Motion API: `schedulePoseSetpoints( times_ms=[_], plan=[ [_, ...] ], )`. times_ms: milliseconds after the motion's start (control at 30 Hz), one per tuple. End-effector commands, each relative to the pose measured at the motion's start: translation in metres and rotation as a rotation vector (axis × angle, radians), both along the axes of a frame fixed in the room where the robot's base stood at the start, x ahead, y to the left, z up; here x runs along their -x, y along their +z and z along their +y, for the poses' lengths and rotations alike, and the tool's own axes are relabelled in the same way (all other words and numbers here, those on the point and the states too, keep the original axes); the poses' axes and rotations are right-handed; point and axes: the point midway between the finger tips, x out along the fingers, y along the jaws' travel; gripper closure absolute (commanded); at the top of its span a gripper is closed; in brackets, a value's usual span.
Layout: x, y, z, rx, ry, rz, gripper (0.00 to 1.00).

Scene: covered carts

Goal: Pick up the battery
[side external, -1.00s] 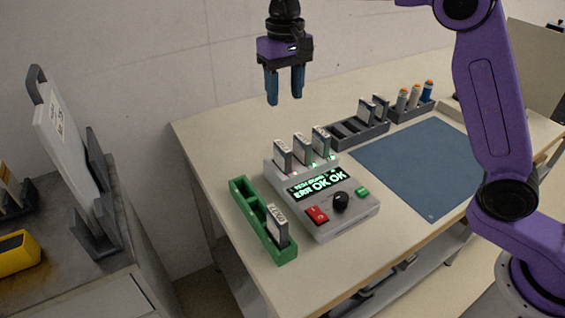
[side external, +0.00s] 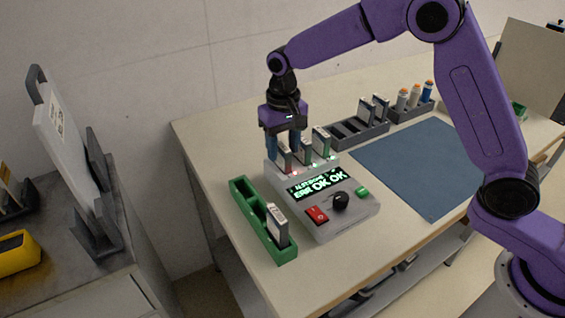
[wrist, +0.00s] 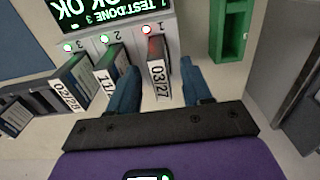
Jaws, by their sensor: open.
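The tester (side external: 345,218) has three upright batteries in its back slots. Its display reads ERR OK OK. The battery in slot 1 (side external: 284,160), nearest the green rack, is labelled 03/27 in the wrist view (wrist: 157,80) and has a red light in front of it. The other two batteries (side external: 320,141) (wrist: 108,72) have green lights. My gripper (side external: 283,150) is lowered over the slot 1 battery. In the wrist view my open gripper (wrist: 160,85) has one finger on each side of it, with a gap visible on the right.
A green rack (side external: 241,193) with one battery (side external: 277,226) stands left of the tester. A dark rack (side external: 345,133) with batteries and a holder of cylindrical cells (side external: 414,110) stand behind. A blue mat (side external: 420,165) lies at right, clear.

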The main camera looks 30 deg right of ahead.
Motion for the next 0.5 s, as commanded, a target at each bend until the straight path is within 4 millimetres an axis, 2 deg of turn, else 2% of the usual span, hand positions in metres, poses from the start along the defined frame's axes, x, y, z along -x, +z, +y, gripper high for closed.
schedulePoseSetpoints(
  times_ms=[100, 200, 433, 467, 500],
  plan=[
    [0.001, -0.015, 0.000, 0.001, 0.000, 0.003, 0.51],
    [0.000, -0.022, 0.000, 0.000, 0.000, 0.000, 0.51],
    [0.000, -0.023, 0.000, 0.000, 0.000, -0.001, 0.51],
    [0.000, -0.023, 0.000, 0.000, 0.000, -0.001, 0.54],
    [0.000, -0.023, 0.000, 0.000, 0.000, -0.001, 0.67]
  ],
)
